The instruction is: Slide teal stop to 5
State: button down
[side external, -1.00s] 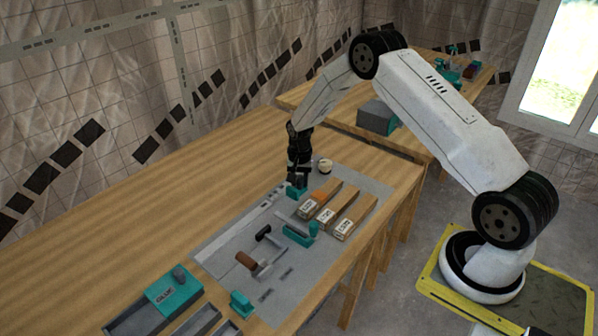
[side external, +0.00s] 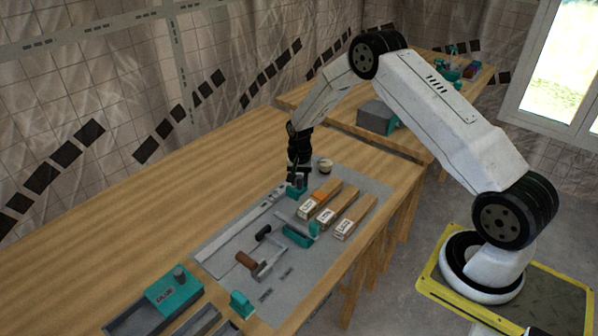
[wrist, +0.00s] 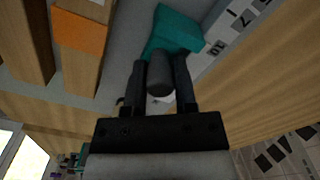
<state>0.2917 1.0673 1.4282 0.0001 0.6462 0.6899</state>
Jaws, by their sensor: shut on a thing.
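A grey cylindrical knob (wrist: 160,75) stands up from the stop. My gripper (wrist: 161,80) is shut on this knob, one finger on each side. In the side external view, my gripper (side external: 297,180) is at the far end of the strip (side external: 236,228), and the teal stop (side external: 294,190) shows partly below the fingers.
Several wooden blocks with labels (side external: 324,200) lie right of the stop. A small round cream object (side external: 325,166) stands behind. Nearer are a teal clamp (side external: 302,232), a brown-handled tool (side external: 247,261) and a teal box (side external: 172,290). The table's left side is clear.

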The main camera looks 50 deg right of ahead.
dwell(0.3)
jog(key=shift+a, duration=2.75)
jog(key=shift+c, duration=2)
grip_release()
jog(key=shift+a, duration=0.1)
jog(key=shift+r, duration=0.2)
notch_tip(320, 180, up, 8)
jog(key=shift+f, duration=0.25)
